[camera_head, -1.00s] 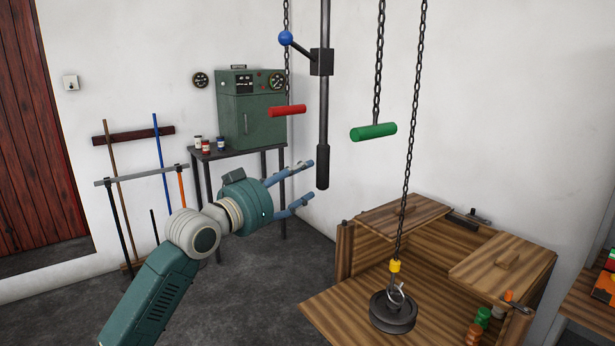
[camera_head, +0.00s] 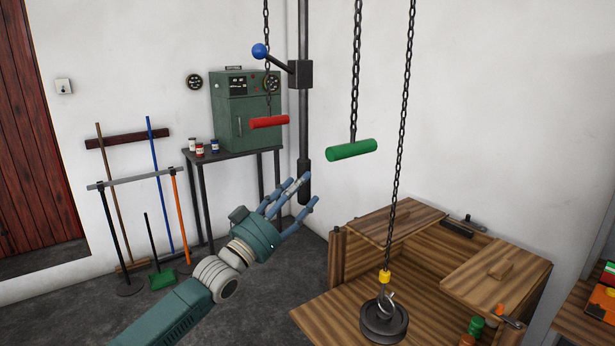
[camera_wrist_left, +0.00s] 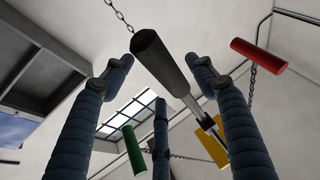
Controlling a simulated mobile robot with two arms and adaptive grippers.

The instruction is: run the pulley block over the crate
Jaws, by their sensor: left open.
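The pulley block (camera_head: 384,322) is a dark wheel with a metal hook under a yellow fitting (camera_head: 385,276), hanging on a long chain in front of or over the wooden crate (camera_head: 412,304). A red handle (camera_head: 269,122) and a green handle (camera_head: 351,150) hang on chains. They also show in the left wrist view, red (camera_wrist_left: 272,56) and green (camera_wrist_left: 134,149). A dark pole with a blue-knobbed lever (camera_head: 260,51) hangs between them. My left gripper (camera_head: 300,192) is open and empty, its fingers close to the pole's black lower end (camera_head: 304,182). My right gripper is not seen.
A green cabinet (camera_head: 246,110) and small jars stand on a dark table (camera_head: 238,152) at the back. Brooms lean on a rack (camera_head: 150,177) at the left. A wooden bench (camera_head: 592,318) with coloured items is at the right edge.

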